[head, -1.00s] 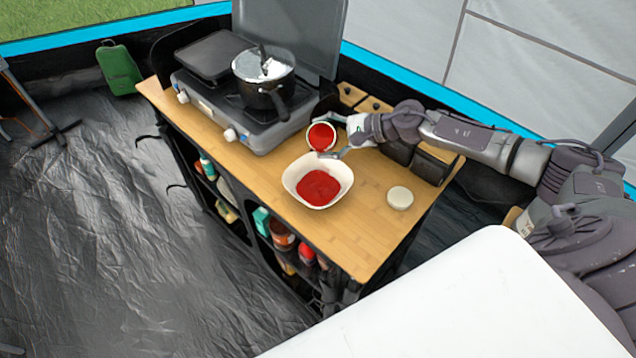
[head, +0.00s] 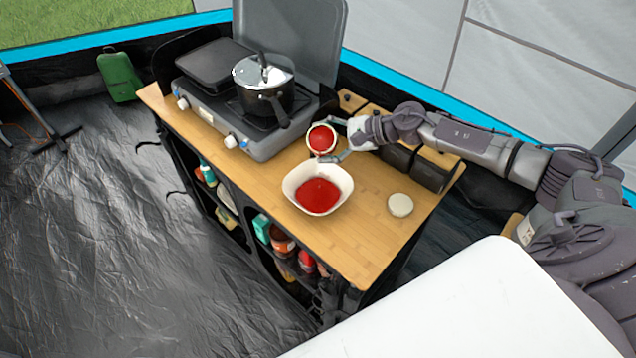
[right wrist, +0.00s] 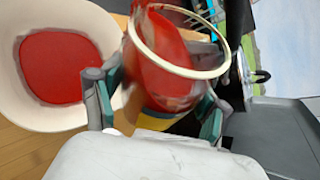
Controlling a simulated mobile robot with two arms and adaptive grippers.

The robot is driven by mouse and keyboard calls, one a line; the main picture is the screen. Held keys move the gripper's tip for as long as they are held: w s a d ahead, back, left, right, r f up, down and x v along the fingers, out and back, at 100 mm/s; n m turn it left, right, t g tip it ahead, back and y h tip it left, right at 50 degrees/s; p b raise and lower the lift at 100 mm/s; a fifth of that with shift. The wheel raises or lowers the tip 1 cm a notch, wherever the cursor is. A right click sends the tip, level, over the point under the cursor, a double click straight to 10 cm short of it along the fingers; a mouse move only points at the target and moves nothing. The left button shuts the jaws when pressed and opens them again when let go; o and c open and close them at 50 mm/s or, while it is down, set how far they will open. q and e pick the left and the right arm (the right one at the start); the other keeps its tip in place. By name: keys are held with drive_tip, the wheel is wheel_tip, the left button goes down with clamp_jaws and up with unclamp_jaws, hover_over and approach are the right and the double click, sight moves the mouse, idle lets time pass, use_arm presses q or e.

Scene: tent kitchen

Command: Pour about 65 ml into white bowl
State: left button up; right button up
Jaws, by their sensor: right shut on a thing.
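The white bowl (head: 338,178) stands on the wooden counter and holds a pool of red liquid. It also shows at the left of the right wrist view (right wrist: 90,22). My right gripper (head: 336,140) is shut on a cup-like container (head: 309,148) with a pale rim and red contents. The container is tilted, its mouth above and just behind the bowl. In the right wrist view the container (right wrist: 210,72) sits between the two fingers (right wrist: 155,112), with red inside. No clear stream shows between container and bowl. My left gripper is not in view.
A stove (head: 264,143) with a lidded pot (head: 278,100) stands left of the container. A round pale lid (head: 400,205) lies right of the bowl. Dark boxes (head: 433,170) line the counter's back edge. The front of the counter is clear.

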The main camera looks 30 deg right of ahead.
drive_tip(key=w+m+b, duration=0.1)
drive_tip(key=b, duration=0.1)
drive_tip(key=d+g+b, duration=0.1)
drive_tip(key=b, duration=0.1)
drive_tip(key=shift+w+d+f+m+y, duration=0.1)
drive_tip(key=shift+w+f+m+y, duration=0.25)
drive_tip(key=shift+w+m+y, duration=0.05)
drive_tip(key=shift+w+r+b, duration=0.15)
drive_tip(key=shift+r+b, duration=0.15)
drive_tip(key=shift+d+r+g+y+p, duration=0.1)
drive_tip(key=shift+r+g+y+p, duration=0.2)
drive_tip(key=shift+r, duration=0.1)
drive_tip(key=shift+r+m, duration=0.15)
drive_tip(key=shift+m, duration=0.15)
